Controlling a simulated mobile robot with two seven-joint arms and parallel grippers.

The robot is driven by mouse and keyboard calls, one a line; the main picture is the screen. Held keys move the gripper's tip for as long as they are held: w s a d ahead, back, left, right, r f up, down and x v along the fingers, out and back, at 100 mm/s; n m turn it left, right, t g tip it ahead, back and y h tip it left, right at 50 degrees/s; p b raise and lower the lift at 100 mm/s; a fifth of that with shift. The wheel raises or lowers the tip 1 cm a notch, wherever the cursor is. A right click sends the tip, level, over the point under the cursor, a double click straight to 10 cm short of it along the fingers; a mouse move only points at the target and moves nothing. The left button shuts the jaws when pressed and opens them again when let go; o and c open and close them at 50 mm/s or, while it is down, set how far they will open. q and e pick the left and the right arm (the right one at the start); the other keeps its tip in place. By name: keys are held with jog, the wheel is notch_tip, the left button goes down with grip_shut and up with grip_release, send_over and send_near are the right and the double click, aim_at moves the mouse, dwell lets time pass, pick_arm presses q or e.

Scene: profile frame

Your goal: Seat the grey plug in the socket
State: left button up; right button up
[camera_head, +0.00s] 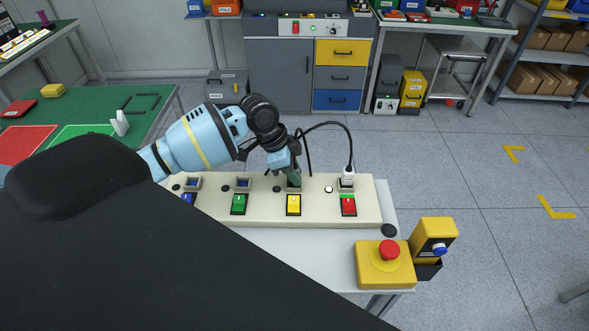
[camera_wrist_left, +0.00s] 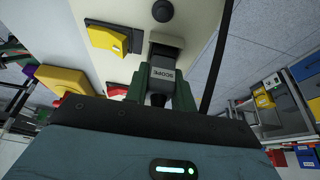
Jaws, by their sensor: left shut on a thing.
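The grey plug (camera_wrist_left: 162,74), labelled SCOPE, sits between the green fingers of my left gripper (camera_wrist_left: 163,88). The gripper is shut on it. In the head view my left gripper (camera_head: 293,177) points down at the cream socket strip (camera_head: 265,220), above the yellow switch (camera_head: 293,205). The plug's front end meets the dark socket (camera_wrist_left: 165,44) in the wrist view. I cannot tell how deep it sits. In the head view the fingers mostly hide the plug and this socket. My right gripper is not in view.
A white plug (camera_head: 347,174) with a black cable stands in the rightmost socket, above the red switch (camera_head: 348,207). The blue-marked sockets to the left look empty. A yellow box with a red emergency button (camera_head: 389,250) stands at the right front. A green-topped table (camera_head: 85,105) is at left.

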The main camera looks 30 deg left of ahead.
pick_arm(q)
jog(key=o, duration=1.1)
jog(key=shift+r, duration=0.1)
jog(key=v, duration=0.7)
jog(key=shift+s+a+r, duration=0.1)
jog(key=shift+r, duration=0.2)
